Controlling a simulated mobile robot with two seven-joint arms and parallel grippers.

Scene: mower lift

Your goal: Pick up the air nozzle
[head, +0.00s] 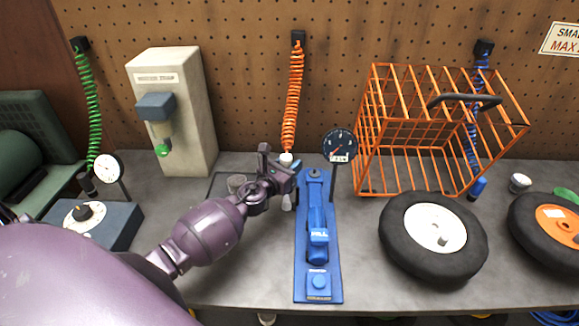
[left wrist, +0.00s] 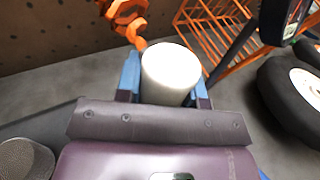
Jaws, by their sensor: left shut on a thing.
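The air nozzle with a white body (head: 286,158) hangs at the lower end of the orange coiled hose (head: 293,100), at the middle of the bench. My left gripper (head: 286,172) is around it, and the nozzle's pale lower end shows below the jaws. In the left wrist view the white nozzle body (left wrist: 170,72) sits between the blue-tipped fingers, which are shut on it. The orange hose (left wrist: 128,18) runs up from beside it. The gripped part is partly hidden by the fingers. My right gripper is not in view.
A blue inflator stand (head: 318,240) with a dial gauge (head: 339,146) stands just right of the gripper. Farther right are an orange wire cage (head: 440,120) and a black wheel (head: 433,238). A beige dispenser (head: 172,110) stands behind left.

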